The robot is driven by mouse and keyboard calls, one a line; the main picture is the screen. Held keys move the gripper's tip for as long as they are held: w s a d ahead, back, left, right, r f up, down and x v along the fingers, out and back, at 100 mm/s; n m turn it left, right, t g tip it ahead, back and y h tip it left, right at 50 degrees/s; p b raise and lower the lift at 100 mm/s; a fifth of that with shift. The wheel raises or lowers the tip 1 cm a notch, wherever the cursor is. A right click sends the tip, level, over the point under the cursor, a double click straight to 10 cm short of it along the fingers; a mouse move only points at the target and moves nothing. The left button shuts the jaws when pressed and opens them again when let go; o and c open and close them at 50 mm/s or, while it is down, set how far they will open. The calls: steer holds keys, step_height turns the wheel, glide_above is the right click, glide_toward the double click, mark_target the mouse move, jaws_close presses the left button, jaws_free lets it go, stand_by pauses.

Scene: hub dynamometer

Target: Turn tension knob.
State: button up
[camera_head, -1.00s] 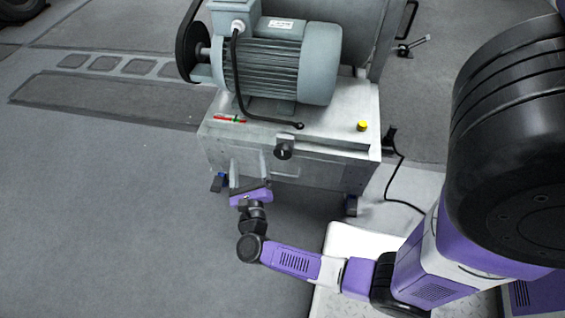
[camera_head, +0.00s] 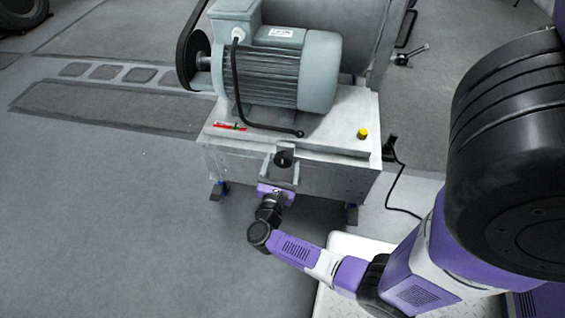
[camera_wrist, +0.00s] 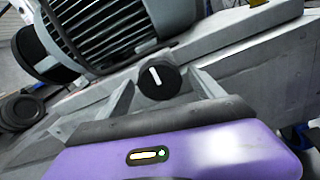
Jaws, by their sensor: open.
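The tension knob is a round black knob (camera_head: 283,159) on the front face of the grey machine base (camera_head: 330,170). In the wrist view the knob (camera_wrist: 158,80) shows a white pointer line that leans a little left of upright. My gripper (camera_head: 280,170) is open, with one grey finger to each side of the knob.
A grey ribbed motor (camera_head: 285,70) with a black cable sits on the base. A yellow button (camera_head: 362,133) is at the top right and a red-green scale strip (camera_head: 230,126) at the top left. A black cable (camera_head: 400,180) runs down the right side. The floor at left is clear.

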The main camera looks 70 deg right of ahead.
steer(key=shift+d, duration=0.45)
steer(key=shift+c, duration=0.5)
steer(key=c, duration=1.3)
steer(key=shift+n, duration=0.4)
